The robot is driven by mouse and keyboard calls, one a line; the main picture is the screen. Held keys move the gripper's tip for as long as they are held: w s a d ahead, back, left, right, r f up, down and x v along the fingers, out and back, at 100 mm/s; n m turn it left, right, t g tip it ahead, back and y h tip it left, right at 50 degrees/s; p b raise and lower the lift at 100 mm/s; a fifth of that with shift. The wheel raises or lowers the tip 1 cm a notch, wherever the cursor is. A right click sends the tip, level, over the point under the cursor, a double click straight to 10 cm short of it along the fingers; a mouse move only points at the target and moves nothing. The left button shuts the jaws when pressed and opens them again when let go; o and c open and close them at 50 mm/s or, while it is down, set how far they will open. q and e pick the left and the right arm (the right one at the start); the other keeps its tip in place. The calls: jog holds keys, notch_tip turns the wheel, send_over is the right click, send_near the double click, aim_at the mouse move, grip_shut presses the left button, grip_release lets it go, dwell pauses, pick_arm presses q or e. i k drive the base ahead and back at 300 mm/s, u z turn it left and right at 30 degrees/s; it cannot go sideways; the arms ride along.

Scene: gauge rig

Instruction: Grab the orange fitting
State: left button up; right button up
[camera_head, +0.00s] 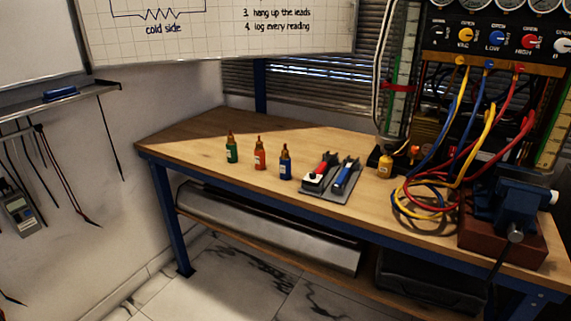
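The orange fitting (260,158) looks like a small orange-red bottle shape with a narrow brass-coloured tip and a pale label. It stands upright on the wooden bench top (205,147), in the middle of a spaced row. A green one (232,152) of the same shape stands to its left, and a blue one (285,166) to its right. Nothing touches or covers the orange one. Neither of my grippers shows in the head view.
A grey tray (318,189) with red-handled and blue-handled tools lies right of the row. A yellow bottle (385,166), tangled hoses (437,190) and a blue vise (511,205) crowd the right side. The bench's left end is clear.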

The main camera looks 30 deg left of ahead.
aim_at(259, 162)
jog(key=z, duration=0.75)
jog(key=i, duration=1.05)
jog(key=u, duration=3)
